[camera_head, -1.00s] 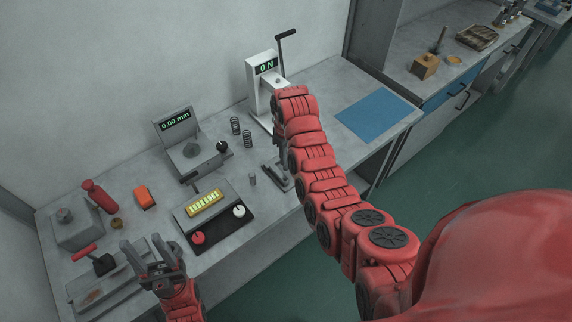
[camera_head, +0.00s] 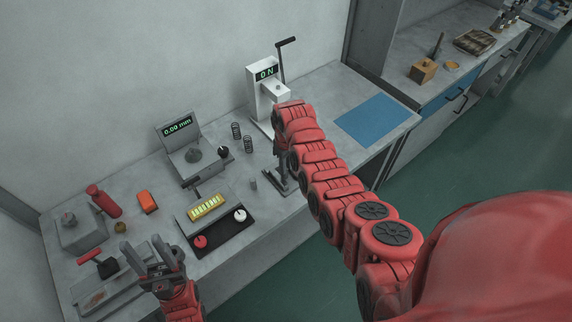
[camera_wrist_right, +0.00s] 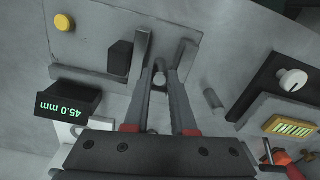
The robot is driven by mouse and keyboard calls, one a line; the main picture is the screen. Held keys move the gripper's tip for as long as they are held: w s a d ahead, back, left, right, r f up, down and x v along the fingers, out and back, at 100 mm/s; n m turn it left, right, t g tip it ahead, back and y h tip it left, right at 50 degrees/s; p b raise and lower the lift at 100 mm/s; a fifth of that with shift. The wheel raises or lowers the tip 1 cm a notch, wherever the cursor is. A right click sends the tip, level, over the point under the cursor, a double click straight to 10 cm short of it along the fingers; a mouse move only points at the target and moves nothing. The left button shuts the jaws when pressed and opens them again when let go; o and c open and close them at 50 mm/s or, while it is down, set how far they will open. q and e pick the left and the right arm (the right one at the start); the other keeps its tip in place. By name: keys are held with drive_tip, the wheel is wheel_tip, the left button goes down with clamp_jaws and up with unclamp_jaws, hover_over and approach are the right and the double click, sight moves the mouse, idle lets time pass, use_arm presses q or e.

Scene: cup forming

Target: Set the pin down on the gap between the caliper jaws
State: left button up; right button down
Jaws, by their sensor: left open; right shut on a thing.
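My right gripper (camera_wrist_right: 163,85) is shut on a pin (camera_wrist_right: 159,70), whose round end shows between the fingertips in the right wrist view. The fingertips and pin overlap this gap in the picture; whether the pin touches anything cannot be told. In the head view my right arm hides the held pin and most of the caliper (camera_head: 283,184). A second pin (camera_head: 253,184) stands on the bench beside it. My left gripper (camera_head: 163,254) is open and empty.
The caliper display (camera_wrist_right: 68,101) reads 45.0 mm. A yellow button (camera_wrist_right: 64,23) is on its base. A black tray (camera_head: 222,232) with red and white knobs, springs (camera_head: 247,142), a 0.00 mm gauge (camera_head: 177,128) and a force press (camera_head: 262,92) stand nearby. The blue mat (camera_head: 371,119) is clear.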

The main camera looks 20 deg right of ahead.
drive_tip(key=c, duration=0.7)
unclamp_jaws()
drive_tip(key=shift+f, duration=0.15)
drive_tip(key=shift+c, duration=0.2)
